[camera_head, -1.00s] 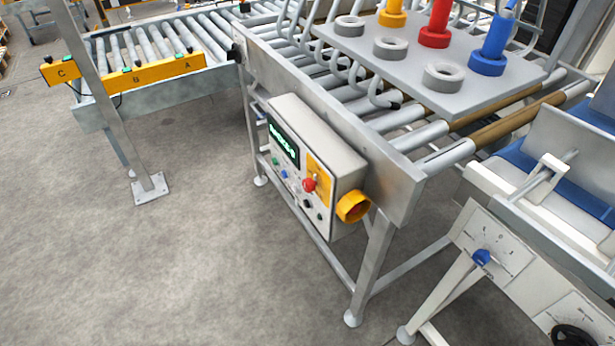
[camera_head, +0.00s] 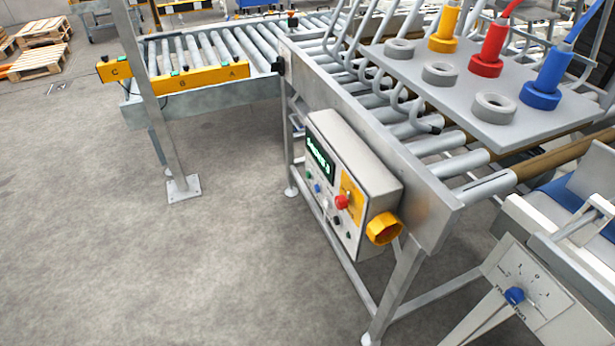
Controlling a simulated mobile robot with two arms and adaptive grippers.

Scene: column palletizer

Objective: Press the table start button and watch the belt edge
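A grey control box (camera_head: 372,172) is fixed to the side of the roller conveyor (camera_head: 462,192). Its front has a lit green display (camera_head: 320,160), a red mushroom knob (camera_head: 342,202) on a yellow plate, and several small buttons, among them a green one (camera_head: 309,175) and a blue one (camera_head: 317,188). A yellow round fitting (camera_head: 384,228) sticks out at its right end. I cannot tell which is the table start button. A brown belt or roller (camera_head: 560,153) shows at the conveyor's right end. Neither of my grippers is in view.
A grey plate (camera_head: 455,95) with rings and yellow, red and blue plugs sits over the rollers. A dial panel (camera_head: 526,285) is lower right.

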